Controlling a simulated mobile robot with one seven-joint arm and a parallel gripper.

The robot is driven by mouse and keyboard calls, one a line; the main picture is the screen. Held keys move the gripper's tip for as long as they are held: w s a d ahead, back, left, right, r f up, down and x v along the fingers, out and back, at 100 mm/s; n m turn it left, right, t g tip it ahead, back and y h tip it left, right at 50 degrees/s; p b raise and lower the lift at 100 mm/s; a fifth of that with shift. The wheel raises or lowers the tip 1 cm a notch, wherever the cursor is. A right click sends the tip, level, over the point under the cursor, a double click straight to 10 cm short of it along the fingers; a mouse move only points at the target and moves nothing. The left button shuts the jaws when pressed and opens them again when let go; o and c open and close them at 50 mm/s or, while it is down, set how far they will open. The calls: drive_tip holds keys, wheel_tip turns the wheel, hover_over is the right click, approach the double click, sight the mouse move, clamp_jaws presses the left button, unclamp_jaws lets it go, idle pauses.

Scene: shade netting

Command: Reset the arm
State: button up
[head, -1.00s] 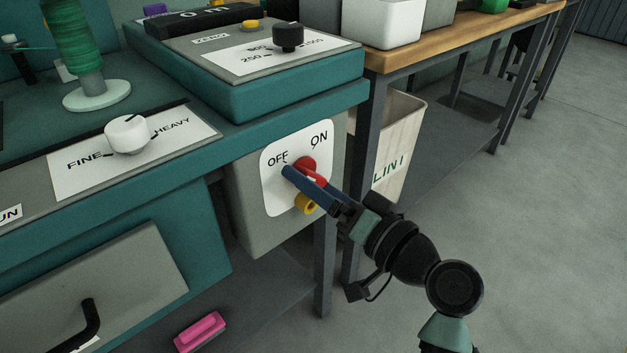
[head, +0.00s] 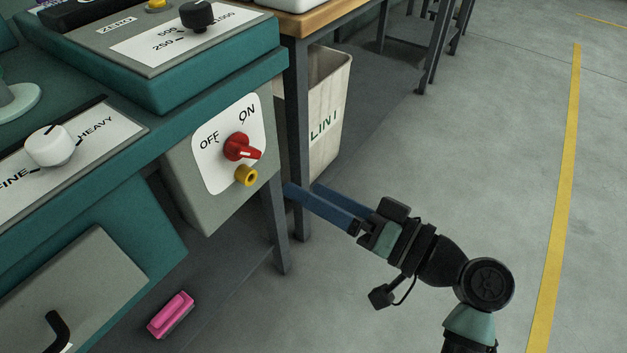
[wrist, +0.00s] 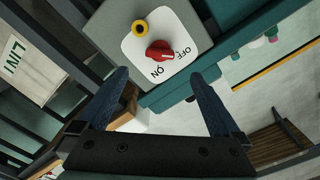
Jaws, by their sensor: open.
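My gripper (head: 302,191) is open and empty, its two blue fingers apart. In the head view it is to the lower right of the grey switch box (head: 185,192), clear of the red knob (head: 240,147). The knob sits on a white plate (head: 211,172) marked OFF and ON, with a yellow socket (head: 246,176) below it. In the wrist view, the red knob (wrist: 158,52) shows beyond and between my spread fingers (wrist: 160,80), with nothing held between them.
A table leg (head: 297,150) and a cream bin marked LINT (head: 330,110) stand close behind my fingertips. A pink object (head: 171,314) lies low at the left. The teal machine (head: 110,160) fills the left. Open grey floor (head: 470,150) with a yellow line (head: 558,190) lies to the right.

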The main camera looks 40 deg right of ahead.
drive_tip(key=w+a+r+n+t+h+p, duration=0.1)
drive_tip(key=w+a+r+p, duration=0.2)
drive_tip(key=r, duration=0.5)
drive_tip(key=w+a+r+n+t+h, duration=0.15)
drive_tip(key=w+a+r, duration=0.25)
drive_tip(key=r, duration=0.5)
drive_tip(key=w+a+r+n+h+p, duration=0.1)
drive_tip(key=w+a+r+h+p, duration=0.2)
drive_tip(key=r, duration=0.5)
drive_tip(key=s+a+r+n+t+p, duration=0.15)
drive_tip(key=s+a+r+t, duration=0.35)
drive_tip(key=r, duration=0.8)
drive_tip(key=s+a+r+t+p, duration=0.3)
drive_tip(key=s+a+r, duration=0.3)
drive_tip(key=r, duration=0.7)
wheel_tip(320, 180, up, 35)
drive_tip(key=p, duration=3.5)
drive_tip(key=shift+w+d+h, duration=0.3)
drive_tip(key=shift+d+h, duration=0.05)
drive_tip(key=shift+d, duration=0.05)
drive_tip(key=shift+c, duration=0.3)
